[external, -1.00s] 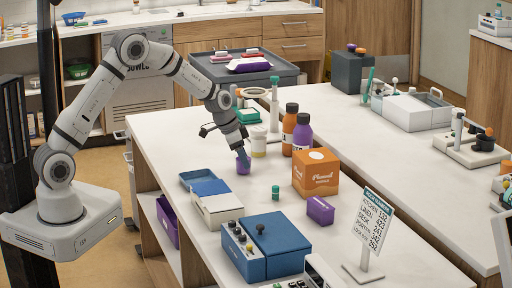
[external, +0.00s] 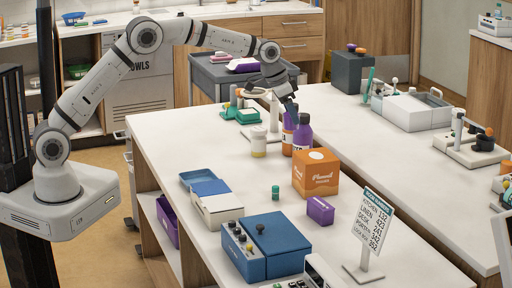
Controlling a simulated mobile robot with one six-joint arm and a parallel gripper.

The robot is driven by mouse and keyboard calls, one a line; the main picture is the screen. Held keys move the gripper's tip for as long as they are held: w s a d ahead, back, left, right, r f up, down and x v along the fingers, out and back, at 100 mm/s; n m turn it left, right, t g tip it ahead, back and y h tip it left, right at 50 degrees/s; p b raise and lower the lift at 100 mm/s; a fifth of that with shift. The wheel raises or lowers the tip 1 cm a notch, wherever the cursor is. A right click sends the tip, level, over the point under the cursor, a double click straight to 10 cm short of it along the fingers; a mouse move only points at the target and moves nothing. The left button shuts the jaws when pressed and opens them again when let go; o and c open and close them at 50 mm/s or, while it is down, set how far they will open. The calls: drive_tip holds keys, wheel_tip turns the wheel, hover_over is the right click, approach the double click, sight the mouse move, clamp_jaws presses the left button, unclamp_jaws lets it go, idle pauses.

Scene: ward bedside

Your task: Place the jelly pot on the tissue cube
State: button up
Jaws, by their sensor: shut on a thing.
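The jelly pot (external: 290,119), small and purple, is held up in my gripper (external: 290,108) in the external view. My gripper is shut on it, above the table and in front of the tops of the two bottles. The jaws cover part of the pot. The tissue cube (external: 316,176) is an orange box with white lettering and a pale opening on its top face. It stands on the white table, lower and to the right of my gripper in the picture. The pot is apart from the cube.
An orange bottle (external: 287,144) and a purple bottle (external: 302,136) stand just behind the cube. A white jar (external: 258,144) is to their left. A purple box (external: 320,210), a small green pot (external: 275,192) and a sign (external: 371,220) stand nearer. The table right of the cube is clear.

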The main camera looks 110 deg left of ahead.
drive_tip(key=w+d+r+p, duration=0.2)
drive_tip(key=w+r, duration=0.1)
drive_tip(key=w, duration=0.3)
drive_tip(key=p, duration=0.1)
hover_over(307, 157)
wheel_tip(307, 157, down, 5)
drive_tip(key=shift+a+f+p, duration=0.1)
drive_tip(key=shift+f+p, duration=0.25)
drive_tip(key=shift+f, duration=2.2)
drive_tip(key=o, duration=1)
drive_tip(key=shift+r, duration=0.1)
drive_tip(key=shift+r, duration=0.2)
drive_tip(key=b+v, duration=0.2)
drive_tip(key=v, duration=0.9)
drive_tip(key=shift+s+d+r, duration=0.2)
drive_tip(key=shift+d+r, duration=0.05)
drive_tip(key=shift+r, duration=0.05)
drive_tip(key=shift+d, duration=0.1)
